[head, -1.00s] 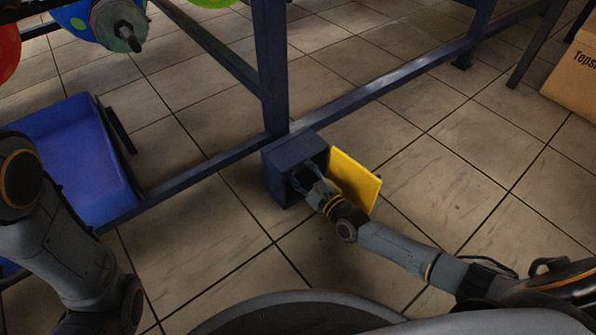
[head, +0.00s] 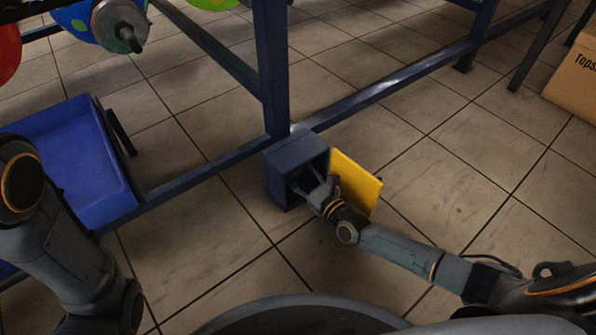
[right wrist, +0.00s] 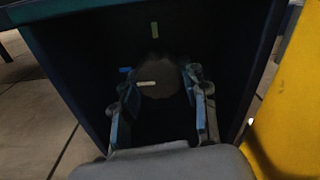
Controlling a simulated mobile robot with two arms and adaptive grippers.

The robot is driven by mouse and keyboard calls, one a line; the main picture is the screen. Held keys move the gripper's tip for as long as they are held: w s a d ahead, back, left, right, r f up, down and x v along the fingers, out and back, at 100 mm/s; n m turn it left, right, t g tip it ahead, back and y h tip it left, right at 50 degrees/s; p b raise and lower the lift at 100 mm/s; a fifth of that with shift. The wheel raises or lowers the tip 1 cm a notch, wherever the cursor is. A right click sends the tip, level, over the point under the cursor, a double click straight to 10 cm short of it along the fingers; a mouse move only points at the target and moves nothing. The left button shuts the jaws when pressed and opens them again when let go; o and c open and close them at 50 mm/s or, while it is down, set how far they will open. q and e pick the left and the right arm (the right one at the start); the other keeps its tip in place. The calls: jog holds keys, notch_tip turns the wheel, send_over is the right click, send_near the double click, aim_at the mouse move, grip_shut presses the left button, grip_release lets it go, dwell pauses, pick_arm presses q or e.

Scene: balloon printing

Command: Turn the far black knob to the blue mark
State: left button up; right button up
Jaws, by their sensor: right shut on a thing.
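The dark round knob (right wrist: 165,83) is at the back inside the blue box (head: 283,178), seen in the right wrist view. A short pale line (right wrist: 146,84) lies at the left part of the knob's face. A small blue mark (right wrist: 125,70) is on the back panel, left of the knob and slightly above that line. A yellowish mark (right wrist: 154,30) is above the knob. My right gripper (right wrist: 160,92) reaches into the box and is shut on the knob, with one finger at each side. In the head view the box wall partly hides its fingertips. My left gripper is out of view.
The box's yellow door (head: 356,183) stands open to the right of my right wrist. Blue frame bars (head: 272,75) rise behind the box. A blue tray (head: 75,160) is at left, a cardboard box (head: 573,75) at far right. Tiled floor is clear between.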

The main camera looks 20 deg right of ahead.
jog(key=o, duration=1.2)
jog(key=shift+c, duration=0.2)
jog(key=v, duration=1.1)
jog(key=shift+s+d, duration=0.1)
jog(key=shift+s, duration=0.1)
jog(key=shift+s+d, duration=0.1)
jog(key=shift+s, duration=0.25)
jog(key=shift+r, duration=0.1)
